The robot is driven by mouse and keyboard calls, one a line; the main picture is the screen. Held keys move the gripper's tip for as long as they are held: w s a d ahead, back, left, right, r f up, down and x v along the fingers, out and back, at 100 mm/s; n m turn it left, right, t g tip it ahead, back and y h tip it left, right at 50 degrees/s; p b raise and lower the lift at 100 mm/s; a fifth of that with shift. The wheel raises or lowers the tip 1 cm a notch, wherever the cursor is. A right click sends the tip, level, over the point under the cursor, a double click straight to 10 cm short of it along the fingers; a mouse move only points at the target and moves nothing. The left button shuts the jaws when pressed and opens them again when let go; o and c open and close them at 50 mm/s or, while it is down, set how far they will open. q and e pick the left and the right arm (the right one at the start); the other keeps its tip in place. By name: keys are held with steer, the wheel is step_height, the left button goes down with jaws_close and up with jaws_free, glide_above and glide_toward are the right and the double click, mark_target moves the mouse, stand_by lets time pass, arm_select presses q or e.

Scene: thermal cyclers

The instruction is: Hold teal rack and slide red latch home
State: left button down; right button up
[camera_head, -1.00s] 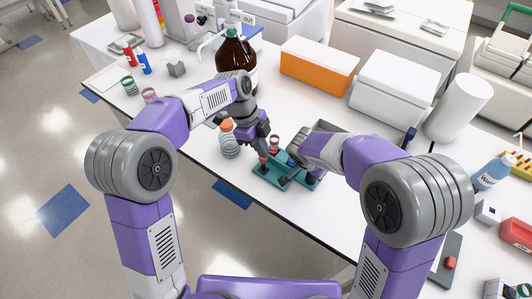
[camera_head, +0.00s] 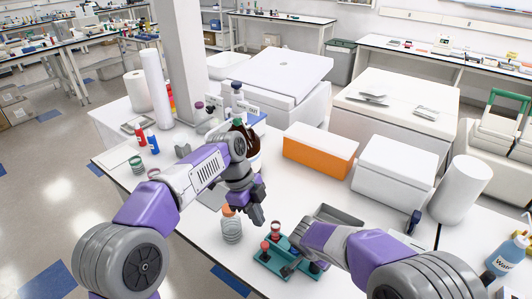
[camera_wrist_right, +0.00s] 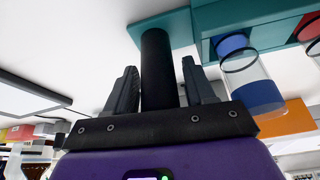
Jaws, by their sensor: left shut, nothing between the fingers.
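The teal rack (camera_head: 262,258) lies on the white bench in the head view. A red knob (camera_head: 265,245), likely the latch, stands at its left part. A red-capped tube (camera_head: 276,228) is behind it. My left gripper (camera_head: 257,222) is shut and empty, raised above and behind the rack, apart from the red knob. In the right wrist view the teal rack (camera_wrist_right: 207,22) shows with a blue-capped tube (camera_wrist_right: 245,75). My right arm hides the rack's right part in the head view.
An orange-capped bottle (camera_head: 231,225) stands just left of the rack. A grey tray (camera_head: 338,215) lies behind it. A brown bottle (camera_head: 246,150), an orange-sided box (camera_head: 315,152) and a white box (camera_head: 393,178) stand farther back. Open bench lies between these.

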steer(key=shift+o, duration=1.1)
